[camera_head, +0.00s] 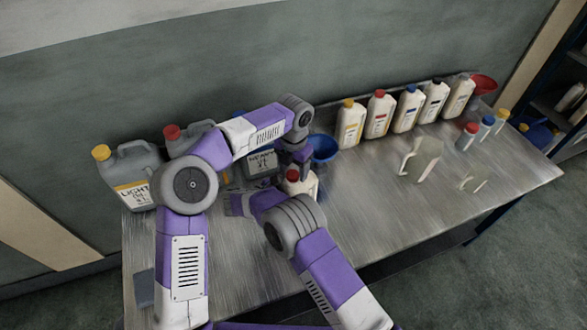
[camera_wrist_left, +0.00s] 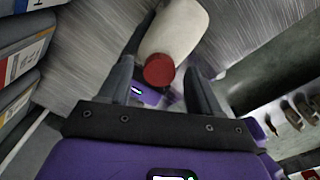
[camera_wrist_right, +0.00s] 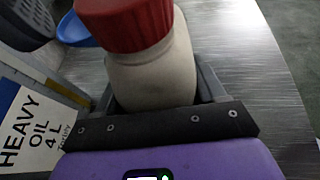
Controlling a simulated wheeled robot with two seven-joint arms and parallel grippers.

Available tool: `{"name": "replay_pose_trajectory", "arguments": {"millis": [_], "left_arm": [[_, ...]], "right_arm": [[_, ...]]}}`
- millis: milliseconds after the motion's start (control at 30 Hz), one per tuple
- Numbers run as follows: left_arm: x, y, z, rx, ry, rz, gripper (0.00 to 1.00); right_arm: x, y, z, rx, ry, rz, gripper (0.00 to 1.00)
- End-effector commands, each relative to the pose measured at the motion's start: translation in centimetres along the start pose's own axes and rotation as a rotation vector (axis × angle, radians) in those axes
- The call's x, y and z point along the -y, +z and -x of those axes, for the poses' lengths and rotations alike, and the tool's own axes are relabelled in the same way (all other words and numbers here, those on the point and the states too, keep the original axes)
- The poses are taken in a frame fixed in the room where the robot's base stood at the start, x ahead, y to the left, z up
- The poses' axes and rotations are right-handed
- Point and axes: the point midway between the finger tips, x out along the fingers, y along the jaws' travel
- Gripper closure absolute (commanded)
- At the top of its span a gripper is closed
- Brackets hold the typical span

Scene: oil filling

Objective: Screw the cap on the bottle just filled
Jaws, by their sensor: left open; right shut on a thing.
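A cream bottle (camera_head: 308,187) with a red cap (camera_head: 293,175) stands near the middle of the table. In the right wrist view the bottle body (camera_wrist_right: 155,78) is between the fingers of my right gripper (camera_wrist_right: 157,92), which is shut on it. The ribbed red cap (camera_wrist_right: 128,22) sits on the bottle's top; how tightly it is screwed cannot be seen. My left gripper (camera_head: 301,163) is above the bottle, pointing down. In the left wrist view its fingers are open, with the cap (camera_wrist_left: 159,70) between them and apart from both.
Large grey oil cans (camera_head: 137,168) stand at the left, one beside the held bottle. A blue funnel (camera_head: 323,148) is just behind it. The front table is mostly clear.

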Motion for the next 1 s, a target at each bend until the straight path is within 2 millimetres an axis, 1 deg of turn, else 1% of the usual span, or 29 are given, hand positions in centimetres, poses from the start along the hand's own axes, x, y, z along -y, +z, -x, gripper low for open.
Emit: {"name": "replay_pose_trajectory", "arguments": {"millis": [33, 100, 200, 300, 567, 600, 700, 767, 867, 1000], "left_arm": [[0.0, 0.1, 0.8, 0.004, 0.001, 0.001, 0.36], [0.0, 0.0, 1.9, 0.004, 0.000, 0.001, 0.36], [0.0, 0.0, 3.0, 0.003, -0.001, 0.001, 0.36], [0.0, 0.0, 3.7, 0.001, -0.001, 0.001, 0.36], [0.0, 0.0, 3.8, 0.000, 0.000, 0.000, 0.36], [0.0, 0.0, 3.8, 0.000, 0.000, 0.001, 0.40], [0.0, 0.0, 3.8, 0.000, 0.000, 0.021, 0.40], [0.0, 0.0, 3.9, 0.000, 0.000, 0.057, 0.40], [0.0, 0.0, 4.0, 0.001, 0.000, 0.166, 0.40], [0.0, 0.0, 4.2, 0.001, 0.000, 0.404, 0.40]], "right_arm": [[0.0, 0.0, 0.0, 0.000, 0.000, 0.000, 1.00], [0.0, 0.0, 0.0, 0.000, 0.000, 0.000, 1.00], [0.0, 0.0, 0.0, 0.000, 0.000, 0.000, 1.00], [0.0, 0.0, 0.0, 0.000, 0.000, 0.000, 1.00], [0.0, 0.0, 0.0, 0.000, 0.000, 0.000, 1.00], [0.0, 0.0, 0.0, 0.000, 0.000, 0.000, 1.00], [0.0, 0.0, 0.0, 0.000, 0.000, 0.000, 1.00], [0.0, 0.0, 0.0, 0.000, 0.000, 0.000, 1.00], [0.0, 0.0, 0.0, 0.000, 0.000, 0.000, 1.00], [0.0, 0.0, 0.0, 0.000, 0.000, 0.000, 1.00]]}}
